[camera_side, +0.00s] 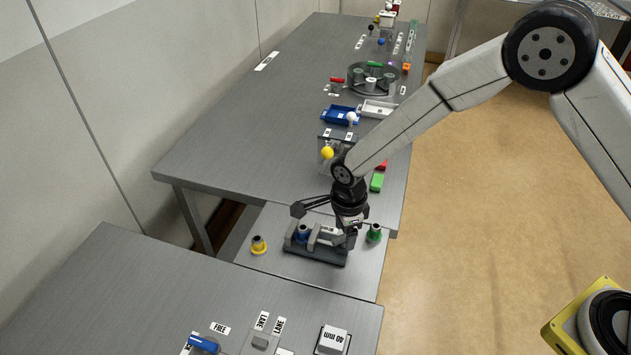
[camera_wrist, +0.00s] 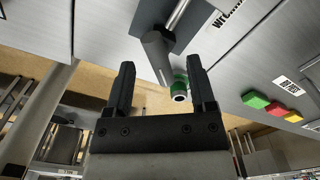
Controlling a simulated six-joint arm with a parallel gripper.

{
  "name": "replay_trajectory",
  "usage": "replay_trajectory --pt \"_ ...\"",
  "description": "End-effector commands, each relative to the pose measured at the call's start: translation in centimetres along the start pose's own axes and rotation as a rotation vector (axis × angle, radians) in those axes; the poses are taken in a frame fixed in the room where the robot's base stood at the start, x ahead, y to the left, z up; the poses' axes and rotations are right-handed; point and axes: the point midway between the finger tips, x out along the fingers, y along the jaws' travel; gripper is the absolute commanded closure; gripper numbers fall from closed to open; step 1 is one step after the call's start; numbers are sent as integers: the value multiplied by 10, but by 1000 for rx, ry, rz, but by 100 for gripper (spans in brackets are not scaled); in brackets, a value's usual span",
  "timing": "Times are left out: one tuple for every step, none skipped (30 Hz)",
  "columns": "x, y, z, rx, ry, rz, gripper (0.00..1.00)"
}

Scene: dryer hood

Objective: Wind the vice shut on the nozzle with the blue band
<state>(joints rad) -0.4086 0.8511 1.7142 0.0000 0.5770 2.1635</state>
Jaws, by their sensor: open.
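The grey vice (camera_side: 316,251) stands on the low shelf, its jaws apart by an amount I cannot judge. The nozzle with the blue band (camera_side: 303,233) stands upright at its left part; whether the jaws touch it is unclear. My gripper (camera_side: 349,232) points down at the vice's right end, hiding part of it. In the wrist view my gripper (camera_wrist: 163,75) is open, with a grey handle (camera_wrist: 158,52) on a metal rod showing between its fingers; contact is not visible. The green-banded nozzle (camera_side: 374,233) stands right of the vice and also shows in the wrist view (camera_wrist: 181,90).
A yellow-banded nozzle (camera_side: 258,246) stands left of the vice. Behind, the higher table holds a yellow ball (camera_side: 327,153), a green block (camera_side: 377,182) and a blue tray (camera_side: 339,115). The front table has a blue-handled item (camera_side: 204,344) and a white button box (camera_side: 332,340).

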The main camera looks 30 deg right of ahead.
Motion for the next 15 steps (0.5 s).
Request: replay_trajectory --pt "-3 0 0 0 0 -1 29" --pt "-5 0 0 0 -1 -1 29" --pt "-7 0 0 0 -1 -2 29" --pt "-9 0 0 0 -1 -2 29" --pt "-11 0 0 0 -1 -2 29" --pt "-13 0 0 0 -1 -2 29" --pt "-15 0 0 0 -1 -1 29" --pt "-16 0 0 0 -1 -1 29" --pt "-19 0 0 0 -1 -1 29" --pt "-20 0 0 0 -1 -1 29" --pt "-22 0 0 0 -1 -2 29" --pt "-24 0 0 0 -1 -2 29" --pt "-26 0 0 0 -1 -2 29" --pt "-28 0 0 0 -1 -2 29" --pt "-30 0 0 0 -1 -2 29"
